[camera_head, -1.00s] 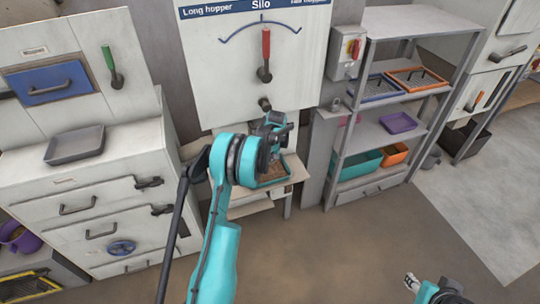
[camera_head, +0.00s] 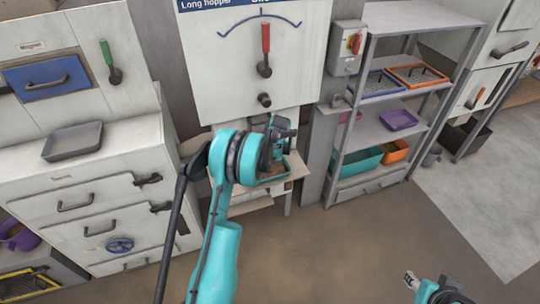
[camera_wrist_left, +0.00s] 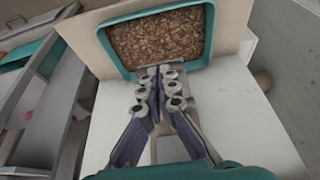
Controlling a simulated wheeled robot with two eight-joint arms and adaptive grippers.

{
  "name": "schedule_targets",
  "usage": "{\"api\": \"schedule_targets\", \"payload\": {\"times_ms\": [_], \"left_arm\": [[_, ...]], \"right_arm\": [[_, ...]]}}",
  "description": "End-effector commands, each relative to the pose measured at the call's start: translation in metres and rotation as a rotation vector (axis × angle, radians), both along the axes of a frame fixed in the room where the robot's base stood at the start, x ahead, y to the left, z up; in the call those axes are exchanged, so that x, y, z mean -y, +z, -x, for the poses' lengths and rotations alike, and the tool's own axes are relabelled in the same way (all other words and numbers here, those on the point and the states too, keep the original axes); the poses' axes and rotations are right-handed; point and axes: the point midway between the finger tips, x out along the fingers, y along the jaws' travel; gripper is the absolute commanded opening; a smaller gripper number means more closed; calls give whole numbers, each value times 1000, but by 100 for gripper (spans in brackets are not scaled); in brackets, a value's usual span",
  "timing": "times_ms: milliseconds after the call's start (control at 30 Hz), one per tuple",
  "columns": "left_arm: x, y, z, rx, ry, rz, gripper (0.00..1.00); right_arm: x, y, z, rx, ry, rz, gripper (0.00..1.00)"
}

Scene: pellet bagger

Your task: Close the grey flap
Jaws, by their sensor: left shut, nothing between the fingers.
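The silo panel (camera_head: 215,75) carries a red-handled lever (camera_head: 265,40) upright on its dial, and a dark round knob (camera_head: 264,100) below. I cannot clearly make out a grey flap; the area under the knob is partly hidden by my arm. My left gripper (camera_head: 284,128) is in front of the silo's lower part, above a teal tray (camera_head: 287,173). In the left wrist view the left gripper (camera_wrist_left: 160,70) has its fingers together and empty, over the near rim of the teal tray (camera_wrist_left: 125,68), which is full of brown pellets. My right gripper (camera_head: 411,281) shows small at the bottom right.
A cabinet with drawers (camera_head: 85,205) and a dark grey tray (camera_head: 72,142) stands at the left. A shelf rack (camera_head: 375,130) with bins and trays stands right of the silo. The brown floor (camera_head: 330,250) in front is clear.

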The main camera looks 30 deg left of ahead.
Motion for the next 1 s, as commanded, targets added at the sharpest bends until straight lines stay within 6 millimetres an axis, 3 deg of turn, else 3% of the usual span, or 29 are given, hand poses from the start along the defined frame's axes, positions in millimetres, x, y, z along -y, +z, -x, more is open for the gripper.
{"api": "schedule_targets", "payload": {"times_ms": [500,1000], "left_arm": [[1,-26,1,188,-1,-220,0],[-2,-39,-2,184,-1,-216,0]], "right_arm": [[0,-42,0,0,0,0,40],[0,-53,0,0,0,0,40]]}}
